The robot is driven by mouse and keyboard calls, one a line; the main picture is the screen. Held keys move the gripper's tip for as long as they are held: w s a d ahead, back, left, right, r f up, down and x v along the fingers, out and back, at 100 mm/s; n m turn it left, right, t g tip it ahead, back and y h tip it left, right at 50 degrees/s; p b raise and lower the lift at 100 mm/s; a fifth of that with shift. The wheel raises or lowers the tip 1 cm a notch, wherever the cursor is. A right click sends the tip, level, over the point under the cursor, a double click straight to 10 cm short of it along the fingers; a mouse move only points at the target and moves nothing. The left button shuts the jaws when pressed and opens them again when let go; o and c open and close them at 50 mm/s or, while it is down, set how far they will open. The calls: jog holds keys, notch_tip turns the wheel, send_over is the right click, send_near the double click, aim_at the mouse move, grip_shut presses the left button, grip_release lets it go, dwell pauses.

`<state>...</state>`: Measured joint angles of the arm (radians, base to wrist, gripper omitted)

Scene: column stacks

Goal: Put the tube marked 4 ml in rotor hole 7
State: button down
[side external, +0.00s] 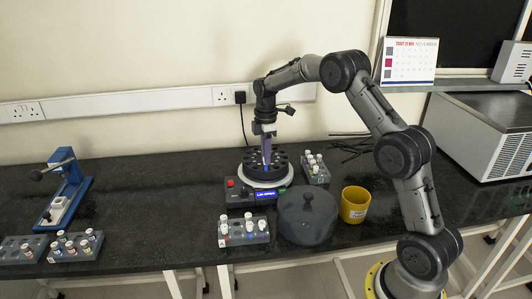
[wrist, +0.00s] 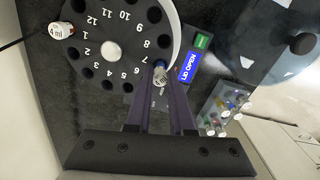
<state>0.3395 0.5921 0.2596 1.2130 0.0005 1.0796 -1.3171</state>
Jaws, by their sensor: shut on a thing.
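The black rotor (side external: 282,176) sits in the centrifuge (side external: 236,193), with its numbered holes facing up in the wrist view (wrist: 126,84). My gripper (wrist: 160,74) is shut on a tube (wrist: 160,80) with a blue part and a white label, whose marking is too small to read surely. It is at the rotor's rim beside number 7; how deep it sits in the hole is hidden. A tube marked 4 ml (wrist: 61,30) stands in the opposite hole, by number 1. My gripper (side external: 267,160) is above the rotor in the side view.
The grey lid (side external: 306,218) lies in front of the rotor, beside a yellow cup (side external: 355,205). Tube racks stand in front (side external: 244,238) and behind right (side external: 316,170). A blue press (side external: 64,185) and more racks are at left. The display reads LID OPEN.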

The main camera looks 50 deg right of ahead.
jog(key=shift+f, duration=0.9)
jog(key=c, duration=0.7)
grip_release()
jog(key=shift+o, duration=0.2)
jog(key=shift+o, duration=1.4)
jog(key=shift+r, duration=3.05)
